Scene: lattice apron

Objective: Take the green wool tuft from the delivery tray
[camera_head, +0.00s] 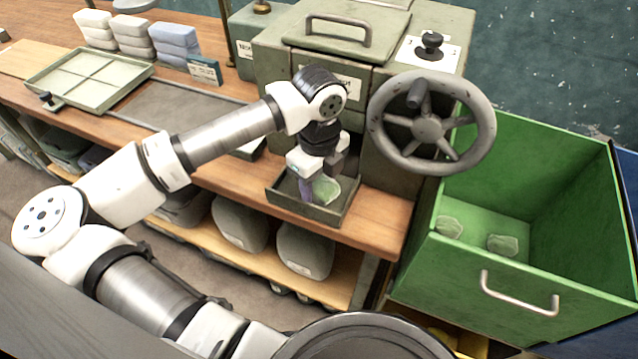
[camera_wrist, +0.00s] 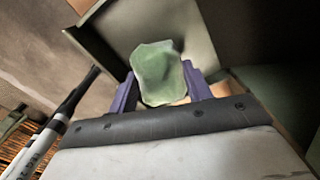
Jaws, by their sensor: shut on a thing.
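The green wool tuft (camera_head: 325,189) is a pale green lump at the delivery tray, a small grey-green open tray (camera_head: 345,213) on the wooden bench below the machine. My gripper (camera_head: 318,190) points down over the tray and is shut on the tuft. In the wrist view the tuft (camera_wrist: 158,72) sits between my two purple fingers (camera_wrist: 160,85), with the tray wall (camera_wrist: 196,35) behind it. I cannot tell whether the tuft touches the tray floor.
A machine with a grey handwheel (camera_head: 430,125) stands right behind the tray. A green bin (camera_head: 560,190) at the right holds two pale green tufts (camera_head: 503,244). A divided tray (camera_head: 90,80) and stacked blocks (camera_head: 135,35) are at the left. Grey sacks (camera_head: 304,250) lie on the shelf below.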

